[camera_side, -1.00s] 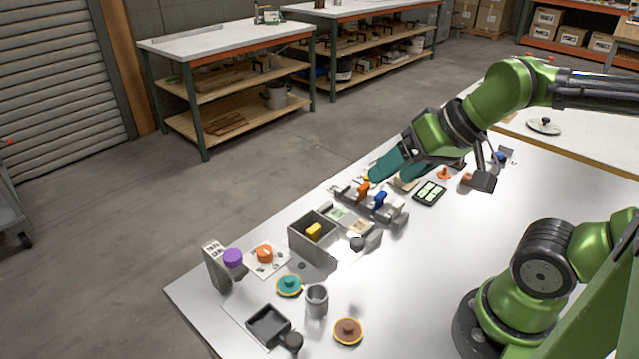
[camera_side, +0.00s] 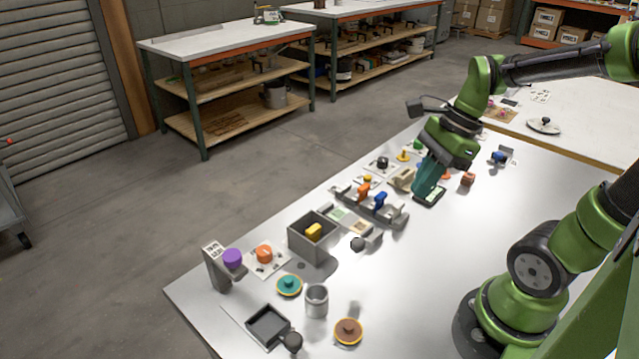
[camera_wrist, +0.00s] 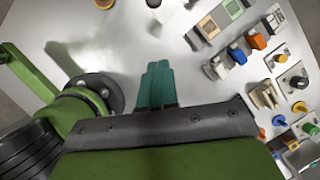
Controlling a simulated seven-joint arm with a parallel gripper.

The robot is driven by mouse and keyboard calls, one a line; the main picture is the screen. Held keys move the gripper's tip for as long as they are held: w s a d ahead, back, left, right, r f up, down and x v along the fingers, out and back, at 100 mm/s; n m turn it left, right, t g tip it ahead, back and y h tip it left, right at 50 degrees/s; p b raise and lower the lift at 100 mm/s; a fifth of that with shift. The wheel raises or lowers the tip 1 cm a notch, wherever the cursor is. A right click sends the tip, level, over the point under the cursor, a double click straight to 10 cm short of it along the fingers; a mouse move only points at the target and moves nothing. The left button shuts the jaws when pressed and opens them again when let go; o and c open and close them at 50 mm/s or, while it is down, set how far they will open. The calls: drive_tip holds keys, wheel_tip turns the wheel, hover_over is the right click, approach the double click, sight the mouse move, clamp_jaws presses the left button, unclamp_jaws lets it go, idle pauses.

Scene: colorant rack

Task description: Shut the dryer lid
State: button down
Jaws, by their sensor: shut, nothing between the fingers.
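My gripper (camera_side: 424,200) has teal fingers that are shut with nothing between them. The closed fingers also show in the wrist view (camera_wrist: 157,66), over bare table. No part is clearly labelled as the dryer or its lid. A beige hinged-looking piece (camera_side: 402,179) stands left of my gripper in the side view; it shows at the right in the wrist view (camera_wrist: 263,95). An open grey box (camera_side: 303,241) holds a yellow block (camera_side: 314,231).
A fixture with orange (camera_side: 363,190) and blue (camera_side: 381,200) handles stands between the box and my gripper. A dark knob (camera_side: 357,243) is beside the box. Small coloured knobs line the table's far edge. The white table's (camera_side: 470,240) middle is clear.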

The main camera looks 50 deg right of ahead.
hover_over(365, 250)
drive_tip(key=s+d, duration=0.1)
drive_tip(key=d, duration=0.1)
drive_tip(key=shift+m, duration=0.3)
drive_tip(key=shift+s+f, duration=0.1)
drive_tip(key=shift+f, duration=4.5)
drive_tip(key=w, duration=0.9)
drive_tip(key=shift+w, duration=0.3)
